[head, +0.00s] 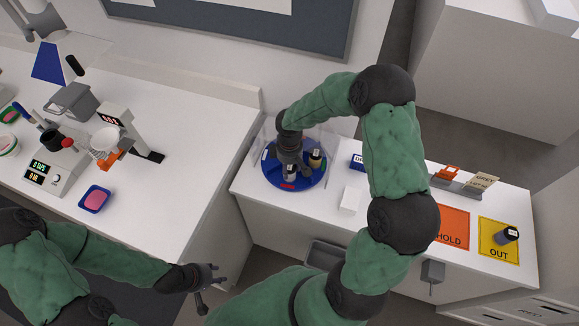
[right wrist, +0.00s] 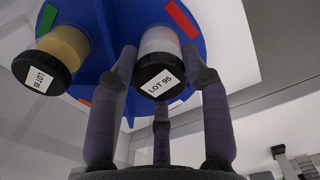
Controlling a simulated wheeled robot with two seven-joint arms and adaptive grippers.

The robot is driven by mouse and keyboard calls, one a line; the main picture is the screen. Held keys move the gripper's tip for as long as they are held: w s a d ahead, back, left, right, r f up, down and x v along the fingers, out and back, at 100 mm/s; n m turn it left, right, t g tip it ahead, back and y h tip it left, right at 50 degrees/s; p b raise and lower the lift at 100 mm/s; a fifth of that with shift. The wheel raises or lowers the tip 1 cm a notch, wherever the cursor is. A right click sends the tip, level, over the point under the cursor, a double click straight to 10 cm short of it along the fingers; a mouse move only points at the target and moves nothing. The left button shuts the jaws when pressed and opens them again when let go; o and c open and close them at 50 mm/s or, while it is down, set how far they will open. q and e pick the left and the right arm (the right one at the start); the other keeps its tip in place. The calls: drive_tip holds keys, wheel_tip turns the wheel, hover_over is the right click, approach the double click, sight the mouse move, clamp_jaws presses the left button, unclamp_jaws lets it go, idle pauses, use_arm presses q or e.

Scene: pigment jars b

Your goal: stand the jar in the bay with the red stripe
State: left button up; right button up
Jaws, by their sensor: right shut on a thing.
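The white jar (right wrist: 160,42) has a black lid labelled LOT 95. My right gripper (head: 290,166) reaches down over the blue turntable (head: 308,181), its fingers (right wrist: 160,88) closed around this jar. The jar is over the blue disc beside a red stripe (right wrist: 182,18); a red stripe (head: 288,186) also shows at the disc's front in the head view. I cannot tell whether the jar's base touches the disc. A yellowish jar (right wrist: 63,50) with a black lid stands in a neighbouring bay. My left gripper (head: 206,286) is open and empty, below the counters.
A clear guard (head: 266,140) stands around the turntable. A white box (head: 350,200) and a blue box (head: 357,161) are to its right. Further right are the orange HOLD mat (head: 455,222) and the yellow OUT mat (head: 490,235), with a dark-lidded jar (head: 507,235) on OUT.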

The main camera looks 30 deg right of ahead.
drive_tip(key=shift+f, duration=0.1)
drive_tip(key=o, duration=1.2)
